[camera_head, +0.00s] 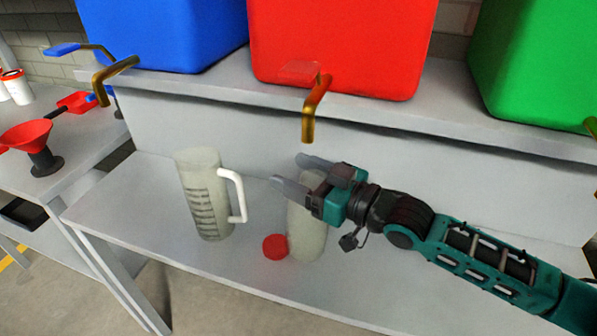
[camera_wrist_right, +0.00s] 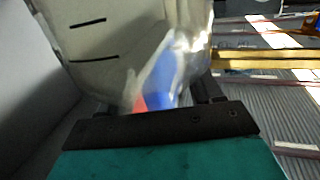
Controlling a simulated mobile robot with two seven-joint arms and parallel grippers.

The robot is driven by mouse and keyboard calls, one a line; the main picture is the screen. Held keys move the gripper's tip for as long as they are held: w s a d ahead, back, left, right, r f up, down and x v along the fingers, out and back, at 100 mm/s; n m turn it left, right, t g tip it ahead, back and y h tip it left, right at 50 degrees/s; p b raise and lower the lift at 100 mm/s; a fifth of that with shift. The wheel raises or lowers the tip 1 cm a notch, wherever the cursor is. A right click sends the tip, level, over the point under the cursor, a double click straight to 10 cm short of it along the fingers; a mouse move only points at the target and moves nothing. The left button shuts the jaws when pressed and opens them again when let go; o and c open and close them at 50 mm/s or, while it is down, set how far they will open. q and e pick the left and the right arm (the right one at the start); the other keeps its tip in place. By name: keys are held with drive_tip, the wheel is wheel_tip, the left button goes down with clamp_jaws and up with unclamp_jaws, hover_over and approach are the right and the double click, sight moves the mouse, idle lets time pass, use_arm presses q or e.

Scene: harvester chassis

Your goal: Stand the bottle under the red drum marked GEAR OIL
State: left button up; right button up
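The red drum (camera_head: 340,45) stands on the upper shelf, with a brass tap (camera_head: 310,118) at its front. No lettering shows on it. A pale translucent bottle (camera_head: 307,238) stands upright on the lower shelf, roughly below that tap in the head view. My right gripper (camera_head: 288,171) is at the bottle's upper part, its fingertips apart and pointing left, one on each side of it. The gripper covers the bottle's top. In the right wrist view a pale translucent surface with dark marks fills the top, and I cannot tell whether the fingers press on the bottle. My left gripper is not in view.
A graduated jug (camera_head: 206,195) with a white handle stands left of the bottle. A red cap (camera_head: 275,247) lies at the bottle's left foot. Blue (camera_head: 160,35) and green (camera_head: 535,60) drums flank the red one. A side table (camera_head: 85,145) holds a red funnel (camera_head: 27,133).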

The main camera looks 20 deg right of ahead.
drive_tip(key=shift+o, duration=1.1)
drive_tip(key=shift+r, duration=0.5)
drive_tip(key=v, duration=1.2)
drive_tip(key=shift+p, duration=0.3)
drive_tip(key=shift+f, duration=0.1)
